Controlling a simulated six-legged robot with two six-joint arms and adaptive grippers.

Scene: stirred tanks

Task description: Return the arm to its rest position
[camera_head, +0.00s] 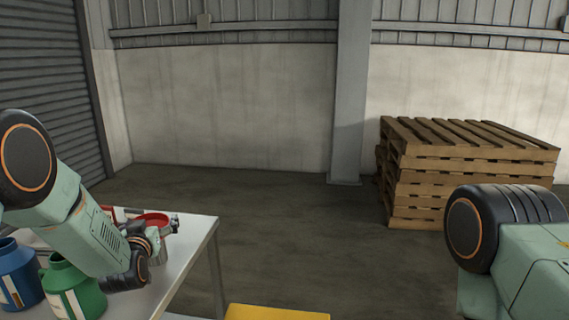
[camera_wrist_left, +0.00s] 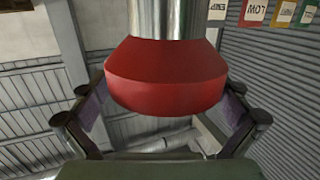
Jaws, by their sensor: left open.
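My left arm (camera_head: 95,235) comes in from the left and reaches over the table. Its gripper (camera_head: 172,223) is open beside a metal vessel with a red top (camera_head: 152,217). In the left wrist view the red part (camera_wrist_left: 165,78) and its shiny metal body (camera_wrist_left: 165,18) lie between the two spread fingers, with gaps on both sides. I see no contact. My right arm (camera_head: 510,245) shows at the lower right, but its gripper is out of view.
The light table (camera_head: 196,243) also holds a green container (camera_head: 85,293) and a blue container (camera_head: 17,275), partly hidden by my arm. A yellow surface (camera_head: 277,312) shows at the bottom. Stacked wooden pallets (camera_head: 430,180) stand at the right. The middle floor is clear.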

